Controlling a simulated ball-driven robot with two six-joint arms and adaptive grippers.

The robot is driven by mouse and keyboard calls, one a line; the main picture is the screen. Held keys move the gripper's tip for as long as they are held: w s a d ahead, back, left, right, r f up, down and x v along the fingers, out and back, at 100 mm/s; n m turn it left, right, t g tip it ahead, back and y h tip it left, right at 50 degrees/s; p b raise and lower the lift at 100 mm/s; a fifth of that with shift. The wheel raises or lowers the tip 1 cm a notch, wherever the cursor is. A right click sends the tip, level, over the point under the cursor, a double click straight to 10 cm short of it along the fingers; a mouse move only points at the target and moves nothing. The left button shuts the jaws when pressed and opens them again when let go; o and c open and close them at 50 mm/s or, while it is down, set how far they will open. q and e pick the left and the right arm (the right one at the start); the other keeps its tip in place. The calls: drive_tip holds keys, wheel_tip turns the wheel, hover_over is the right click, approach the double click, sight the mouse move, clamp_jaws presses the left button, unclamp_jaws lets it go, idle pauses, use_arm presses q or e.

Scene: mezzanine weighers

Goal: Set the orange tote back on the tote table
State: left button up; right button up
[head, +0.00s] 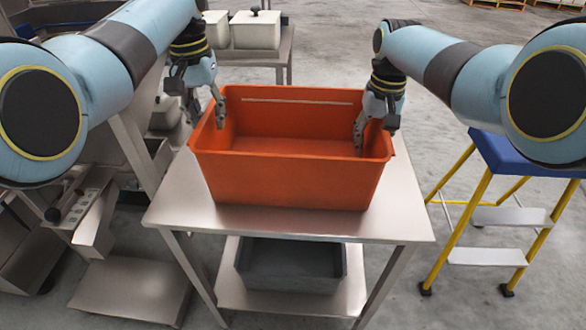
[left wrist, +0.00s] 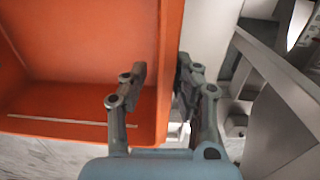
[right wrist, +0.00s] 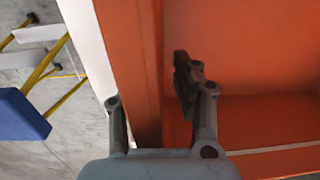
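The orange tote (head: 290,180) is upright and empty, and appears to rest on the steel-topped tote table (head: 400,220). My left gripper (head: 206,112) is at the tote's left wall. In the left wrist view its fingers (left wrist: 160,85) stand apart on either side of that wall, one inside and one outside, with a gap on the inner side. My right gripper (head: 374,130) is at the tote's right wall. In the right wrist view one finger (right wrist: 190,80) is inside; the other is outside, its tip hidden by the wall.
A grey tote (head: 290,265) sits on the table's lower shelf. A blue-topped yellow step stool (head: 525,155) stands to the right. Steel weighing equipment (head: 95,215) crowds the left. Another table with pale boxes (head: 255,30) is behind. Bare table top shows around the tote.

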use_arm(q)
wheel_tip(320, 180, up, 7)
drive_tip(key=shift+a+f, duration=0.15)
drive_tip(key=shift+f, duration=0.05)
drive_tip(key=shift+r, duration=0.1)
use_arm(e)
drive_tip(key=shift+r, duration=0.35)
drive_tip(key=r, duration=1.1)
drive_tip(key=shift+d+r, duration=0.15)
drive_tip(key=shift+d, duration=0.1)
